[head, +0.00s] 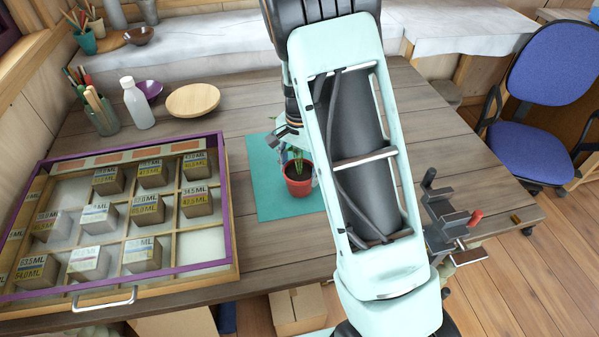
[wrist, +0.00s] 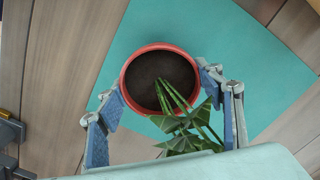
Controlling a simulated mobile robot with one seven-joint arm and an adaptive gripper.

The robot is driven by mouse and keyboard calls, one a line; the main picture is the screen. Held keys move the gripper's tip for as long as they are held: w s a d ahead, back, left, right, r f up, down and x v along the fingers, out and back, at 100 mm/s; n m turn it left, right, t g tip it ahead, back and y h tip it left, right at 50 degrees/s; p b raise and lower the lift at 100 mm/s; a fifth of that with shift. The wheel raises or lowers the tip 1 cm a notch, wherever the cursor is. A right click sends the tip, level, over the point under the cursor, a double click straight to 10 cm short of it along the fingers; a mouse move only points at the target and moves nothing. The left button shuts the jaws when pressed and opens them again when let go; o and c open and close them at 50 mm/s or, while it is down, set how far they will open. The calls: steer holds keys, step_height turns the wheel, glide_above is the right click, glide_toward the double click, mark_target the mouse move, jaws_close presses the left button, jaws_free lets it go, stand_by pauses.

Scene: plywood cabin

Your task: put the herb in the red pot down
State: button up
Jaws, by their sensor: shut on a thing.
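The red pot (head: 298,187) with a green herb (head: 297,162) is at the teal mat (head: 268,205) on the wooden table. In the wrist view the pot (wrist: 128,72) shows from above, with dark soil and the herb's stems (wrist: 175,95) leaning toward the camera. My gripper (wrist: 160,82) has one finger on each side of the pot and is shut on it. The pot looks upright. I cannot tell whether its base touches the mat. My arm hides part of the gripper and the mat's right side in the head view.
A purple-edged, glass-topped case (head: 225,190) of labelled blocks stands left of the mat. A white bottle (head: 138,105), a wooden plate (head: 193,99) and a pen cup (head: 103,118) stand behind it. A vise (head: 450,218) is at the table's right edge. Bare table lies around the mat.

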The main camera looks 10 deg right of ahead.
steer(key=shift+f, duration=0.5)
steer(key=shift+f, duration=0.2)
steer(key=o, duration=1.4)
steer(key=shift+o, duration=0.2)
steer(key=shift+r, duration=0.1)
step_height(320, 180, up, 12)
steer(key=shift+r, duration=0.1)
